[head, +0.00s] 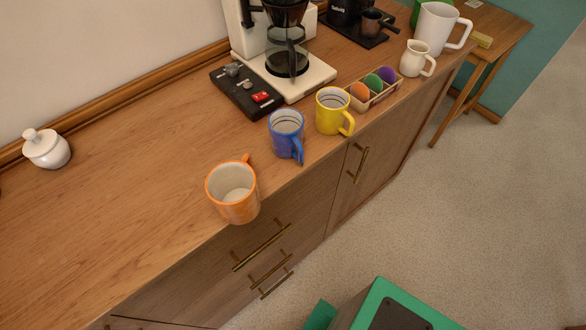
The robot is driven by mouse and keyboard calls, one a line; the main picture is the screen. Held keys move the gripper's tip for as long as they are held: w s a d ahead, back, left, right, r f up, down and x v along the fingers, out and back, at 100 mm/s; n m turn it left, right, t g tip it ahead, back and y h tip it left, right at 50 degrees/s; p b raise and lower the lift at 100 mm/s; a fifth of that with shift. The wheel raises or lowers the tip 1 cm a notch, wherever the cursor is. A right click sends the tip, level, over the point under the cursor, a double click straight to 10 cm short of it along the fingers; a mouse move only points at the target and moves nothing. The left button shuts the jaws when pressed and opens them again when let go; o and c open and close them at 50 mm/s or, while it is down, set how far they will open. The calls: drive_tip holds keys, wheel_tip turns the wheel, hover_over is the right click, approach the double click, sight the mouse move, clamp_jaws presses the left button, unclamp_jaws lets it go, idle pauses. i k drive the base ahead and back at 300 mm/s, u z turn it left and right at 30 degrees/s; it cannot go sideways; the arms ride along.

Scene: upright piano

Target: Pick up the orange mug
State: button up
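The orange mug (238,206) stands upright near the front edge of the wooden counter in the head view. Its inside is pale and looks empty. My gripper is not in view, and nothing touches the mug.
A blue mug (286,134) and a yellow mug (333,112) stand to its right on the counter (130,190). A coffee maker (285,60) and black control box (247,92) are behind them. A white lidded pot (46,149) stands left. Counter left of the mug is clear.

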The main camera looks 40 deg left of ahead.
sight(232, 186)
drive_tip(key=z, duration=0.15)
drive_tip(key=k, duration=1)
drive_tip(key=u, duration=0.9)
drive_tip(key=i, duration=0.5)
